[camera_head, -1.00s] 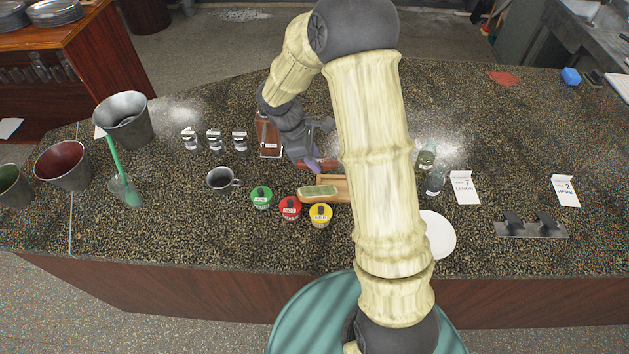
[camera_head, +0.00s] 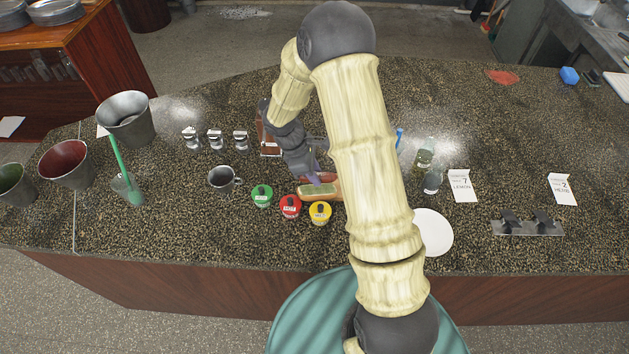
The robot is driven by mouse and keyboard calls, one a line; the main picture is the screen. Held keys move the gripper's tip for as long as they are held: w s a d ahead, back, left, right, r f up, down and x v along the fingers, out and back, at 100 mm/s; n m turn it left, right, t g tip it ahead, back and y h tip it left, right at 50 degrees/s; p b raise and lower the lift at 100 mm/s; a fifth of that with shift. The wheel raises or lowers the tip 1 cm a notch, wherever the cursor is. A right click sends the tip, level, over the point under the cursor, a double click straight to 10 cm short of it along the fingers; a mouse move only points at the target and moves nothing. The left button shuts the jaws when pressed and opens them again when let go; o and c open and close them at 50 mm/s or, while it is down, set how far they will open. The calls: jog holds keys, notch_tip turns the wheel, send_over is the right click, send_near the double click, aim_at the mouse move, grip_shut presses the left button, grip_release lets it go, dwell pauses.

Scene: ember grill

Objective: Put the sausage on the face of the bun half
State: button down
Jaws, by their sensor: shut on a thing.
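The bun half (camera_head: 308,193) lies near the middle of the counter, its face up with something green on it. My gripper (camera_head: 316,181) points down at the bun half's back edge. It is shut on the reddish-brown sausage (camera_head: 328,177), which is only partly visible. The sausage is over or just behind the bun half; I cannot tell whether they touch. My arm hides the area to the right of the bun.
Green (camera_head: 262,196), red (camera_head: 290,207) and yellow (camera_head: 320,212) lidded tubs stand in front of the bun. A metal mug (camera_head: 223,179) is to the left, a white plate (camera_head: 433,233) to the right. A brown box-like holder (camera_head: 267,138) stands behind.

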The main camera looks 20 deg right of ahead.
aim_at(315, 189)
jog(key=shift+f, duration=0.15)
notch_tip(315, 189, down, 4)
jog(key=shift+r+p, duration=0.15)
jog(key=shift+p, duration=0.5)
jog(key=shift+f, duration=0.2)
jog(key=shift+f+b, duration=0.3)
jog(key=shift+b, duration=0.1)
jog(key=shift+f, duration=0.1)
jog(key=c, duration=1.2)
grip_release()
